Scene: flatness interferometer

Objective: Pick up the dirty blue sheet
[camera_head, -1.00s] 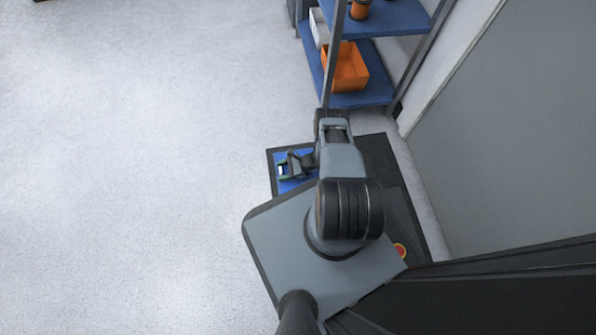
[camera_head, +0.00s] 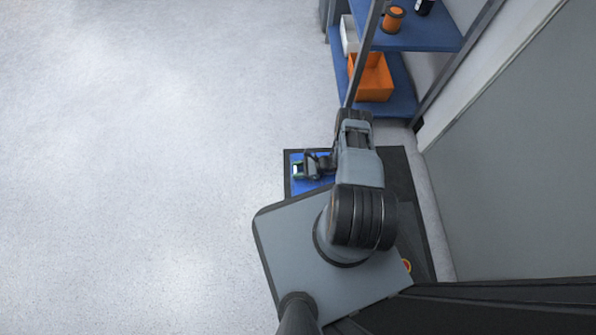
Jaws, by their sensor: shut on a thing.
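My gripper (camera_head: 310,166) is at the left of my bent arm, low over the front of my dark deck. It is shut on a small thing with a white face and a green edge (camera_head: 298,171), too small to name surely. A flat blue surface (camera_head: 301,187) lies right under and around the jaws; the arm hides part of it. I cannot tell whether it is the blue sheet or a pad on my deck, nor can I see dirt on it.
A shelf unit (camera_head: 400,100) with blue boards stands ahead, close to my arm. It bears an orange bin (camera_head: 372,78), a white box (camera_head: 349,36) and an orange-and-dark roll (camera_head: 392,19). A grey panel (camera_head: 520,160) is at right. The floor (camera_head: 130,170) at left is clear.

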